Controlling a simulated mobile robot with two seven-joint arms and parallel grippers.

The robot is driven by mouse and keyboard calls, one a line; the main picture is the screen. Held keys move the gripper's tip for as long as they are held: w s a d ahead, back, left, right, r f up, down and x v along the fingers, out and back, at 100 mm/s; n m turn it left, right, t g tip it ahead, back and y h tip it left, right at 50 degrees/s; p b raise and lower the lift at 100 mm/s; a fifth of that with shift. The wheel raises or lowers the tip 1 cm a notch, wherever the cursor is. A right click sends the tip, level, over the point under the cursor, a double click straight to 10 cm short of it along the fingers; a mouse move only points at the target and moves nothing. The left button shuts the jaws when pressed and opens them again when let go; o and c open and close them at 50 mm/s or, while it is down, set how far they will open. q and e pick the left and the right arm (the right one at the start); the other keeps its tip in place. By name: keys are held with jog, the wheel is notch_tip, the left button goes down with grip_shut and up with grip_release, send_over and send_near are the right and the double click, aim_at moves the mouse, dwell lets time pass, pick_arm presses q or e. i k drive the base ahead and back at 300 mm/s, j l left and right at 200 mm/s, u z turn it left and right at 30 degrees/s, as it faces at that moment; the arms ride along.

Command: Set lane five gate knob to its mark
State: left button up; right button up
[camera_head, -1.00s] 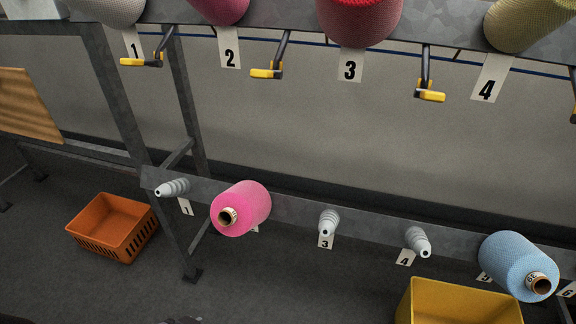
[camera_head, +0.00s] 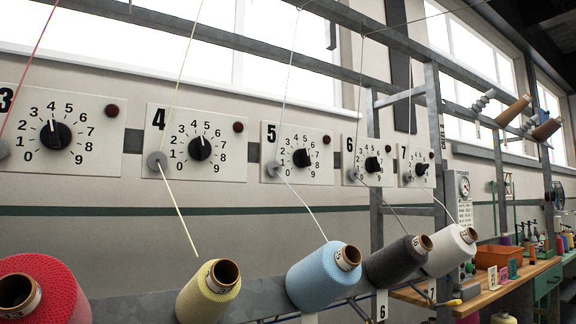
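The lane five gate panel (camera_head: 270,137) is a pale plate on the wall, with the numeral 5 at its upper left. Its black round gate knob (camera_head: 301,158) sits inside a printed dial running from 0 to 9. The knob's pointer seems to be near the upper part of the dial, but it is too small to read exactly. I cannot make out a separate mark on this dial. A dark red button is at the panel's upper right. A pale thread passes a grey disc at the lower left. Neither of my grippers is in view.
Similar panels for lanes 3 (camera_head: 90,165), 4 (camera_head: 222,165), 6 (camera_head: 352,145) and 7 (camera_head: 404,165) flank it. Below are red, yellow, blue (camera_head: 322,278), dark grey and white yarn cones on a metal rail. Threads run upward. A wooden bench (camera_head: 480,298) stands at the right.

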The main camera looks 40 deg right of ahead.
aim_at(301, 157)
jog(key=l, duration=0.6)
jog(key=k+l+u, duration=0.1)
jog(key=l, duration=0.55)
jog(key=k+l, duration=0.1)
jog(key=l, duration=0.5)
